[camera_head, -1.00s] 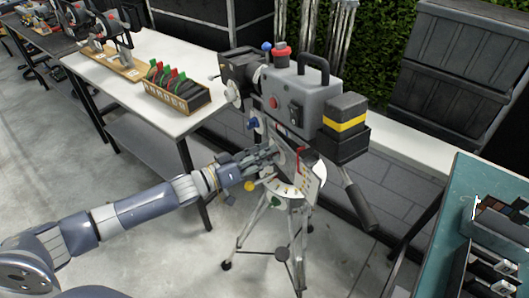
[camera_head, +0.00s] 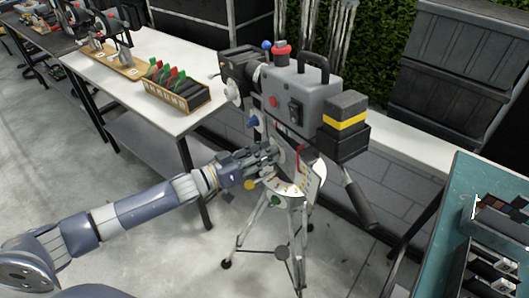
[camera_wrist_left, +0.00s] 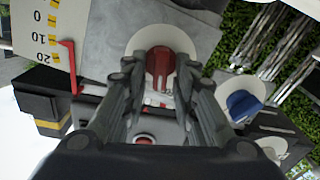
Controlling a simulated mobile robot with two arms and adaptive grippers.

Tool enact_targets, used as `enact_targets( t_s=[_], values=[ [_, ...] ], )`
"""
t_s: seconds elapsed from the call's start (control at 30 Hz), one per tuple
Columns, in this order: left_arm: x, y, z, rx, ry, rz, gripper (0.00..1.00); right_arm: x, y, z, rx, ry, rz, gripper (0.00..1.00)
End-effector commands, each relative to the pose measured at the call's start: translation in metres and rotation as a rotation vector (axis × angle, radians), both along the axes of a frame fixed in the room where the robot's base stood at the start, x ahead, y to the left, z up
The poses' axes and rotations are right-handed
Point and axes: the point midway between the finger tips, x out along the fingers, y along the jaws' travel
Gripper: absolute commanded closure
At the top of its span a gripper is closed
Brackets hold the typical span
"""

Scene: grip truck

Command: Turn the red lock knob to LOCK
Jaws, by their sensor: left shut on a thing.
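The red lock knob (camera_wrist_left: 160,66) sits on a pale round plate in the left wrist view. My left gripper (camera_wrist_left: 160,74) has one finger on each side of the knob and is shut on it. In the head view my left gripper (camera_head: 275,157) reaches from the left to the side of the grey camera body (camera_head: 303,95) on its tripod. The knob is hidden behind the fingers there, and I cannot read any LOCK marking.
A blue knob (camera_wrist_left: 243,103) is beside the gripper. A red pointer (camera_wrist_left: 71,66) stands by a numbered scale (camera_wrist_left: 44,32). The tripod (camera_head: 262,220) stands on open floor, with a pan handle (camera_head: 358,205). A white table (camera_head: 190,122) is at left, a teal bench (camera_head: 440,225) at right.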

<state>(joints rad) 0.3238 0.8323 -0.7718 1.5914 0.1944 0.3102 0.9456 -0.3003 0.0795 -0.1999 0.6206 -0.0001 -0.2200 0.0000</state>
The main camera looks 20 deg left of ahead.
Motion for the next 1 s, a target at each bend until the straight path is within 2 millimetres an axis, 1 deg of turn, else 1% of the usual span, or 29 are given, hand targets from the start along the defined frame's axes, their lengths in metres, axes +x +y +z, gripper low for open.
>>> enact_targets(
  t_s=[0.6,0.8,1.0],
  values=[
    [-0.003,-0.004,0.000,0.427,-0.369,0.001,0.98,0.000,0.000,-0.007,0.000,0.000,0.000,0.55],
    [-0.004,-0.005,0.000,0.534,-0.461,0.000,0.98,0.000,0.000,-0.010,0.000,0.001,0.000,0.55],
    [-0.004,-0.005,0.000,0.604,-0.523,0.002,0.98,0.000,0.000,-0.011,0.000,0.001,0.000,0.55]
  ],
)
